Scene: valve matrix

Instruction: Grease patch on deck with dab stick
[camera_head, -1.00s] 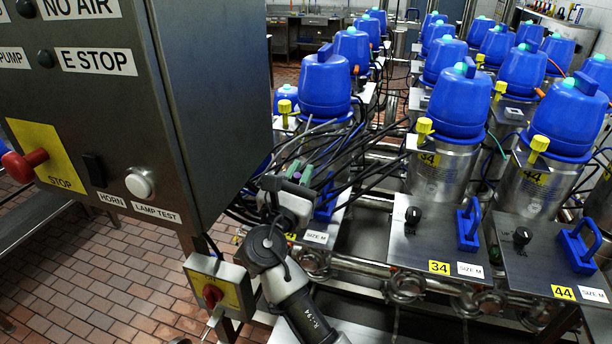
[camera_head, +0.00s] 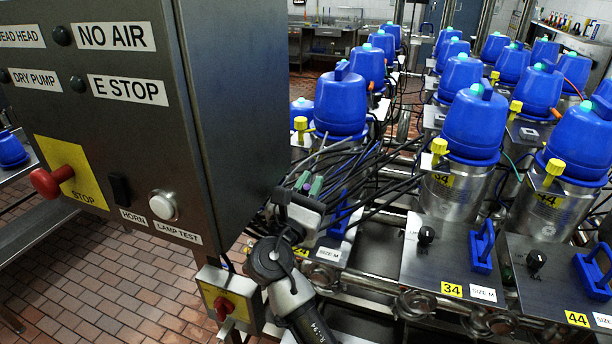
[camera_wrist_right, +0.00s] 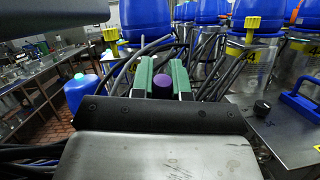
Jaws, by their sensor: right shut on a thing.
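My right gripper (camera_head: 310,183) has green fingers and stands over the near end of the deck marked 24 (camera_head: 327,256), among black cables. In the right wrist view the gripper (camera_wrist_right: 163,82) is shut on a purple-ended stick (camera_wrist_right: 163,86), seen end-on between the green fingers. The rest of the stick is hidden, and I cannot tell whether its tip touches anything. Steel decks marked 34 (camera_head: 440,262) and 44 (camera_head: 550,285) lie to the right. I cannot make out a grease patch on any deck. My left gripper is not in view.
A grey control cabinet (camera_head: 225,110) with a red stop knob (camera_head: 47,183) stands close on the left. A small box with a red switch (camera_head: 225,307) is below it. Rows of blue-topped steel canisters (camera_head: 470,125) fill the right. Blue handles (camera_head: 482,247) and black knobs rise from the decks.

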